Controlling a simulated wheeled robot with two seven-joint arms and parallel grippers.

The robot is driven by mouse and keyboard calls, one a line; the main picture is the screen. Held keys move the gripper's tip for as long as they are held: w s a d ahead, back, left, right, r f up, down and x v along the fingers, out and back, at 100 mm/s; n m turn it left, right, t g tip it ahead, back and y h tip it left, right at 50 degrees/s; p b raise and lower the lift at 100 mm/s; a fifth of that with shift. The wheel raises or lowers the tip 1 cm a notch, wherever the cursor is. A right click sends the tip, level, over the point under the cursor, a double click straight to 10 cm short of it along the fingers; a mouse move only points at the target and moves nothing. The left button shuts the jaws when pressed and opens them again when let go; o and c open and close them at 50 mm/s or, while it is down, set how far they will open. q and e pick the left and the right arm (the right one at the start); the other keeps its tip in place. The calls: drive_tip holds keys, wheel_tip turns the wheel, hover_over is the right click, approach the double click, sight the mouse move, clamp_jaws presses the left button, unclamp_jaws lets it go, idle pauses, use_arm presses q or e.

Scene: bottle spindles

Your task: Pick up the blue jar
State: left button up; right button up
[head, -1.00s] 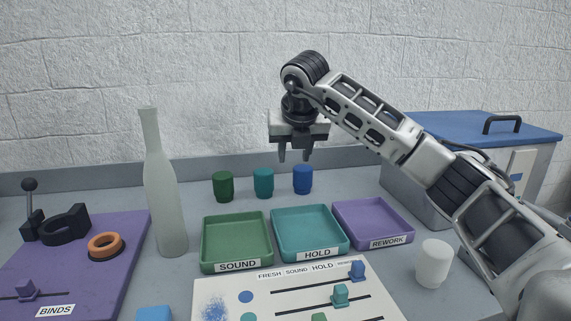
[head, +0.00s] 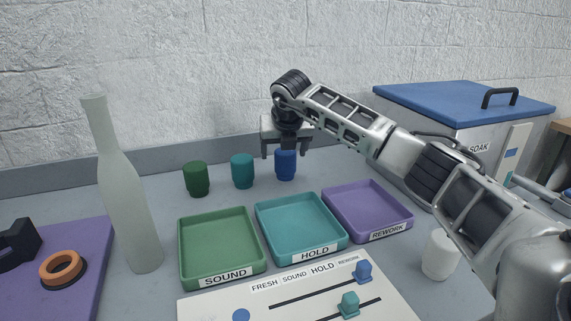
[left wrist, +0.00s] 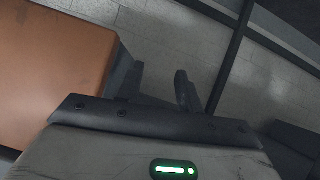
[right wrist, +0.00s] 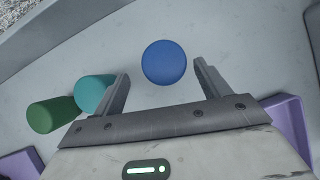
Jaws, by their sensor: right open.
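The blue jar (head: 286,165) stands upright at the back of the table, the rightmost of a row of three jars. My right gripper (head: 285,150) is above and around its top, pointing down, with the fingers open. In the right wrist view the blue jar (right wrist: 164,62) shows from above, between and just ahead of the two open fingers (right wrist: 160,82), with a gap on each side. My left gripper (left wrist: 158,85) shows only in its own wrist view, with its fingers apart and nothing between them, away from the jars.
A teal jar (head: 242,171) and a dark green jar (head: 196,179) stand left of the blue jar. Green (head: 182,250), teal (head: 262,232) and purple (head: 400,214) trays lie in front. A tall bottle (head: 130,200) is at left, a blue-lidded box (head: 450,98) at right.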

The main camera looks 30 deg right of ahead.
sight(285, 161)
drive_tip(key=x, duration=0.5)
drive_tip(key=shift+s+d+f, duration=0.25)
drive_tip(key=shift+s, duration=0.05)
drive_tip(key=shift+r, duration=0.1)
drive_tip(key=c, duration=1.2)
drive_tip(key=shift+o, duration=0.2)
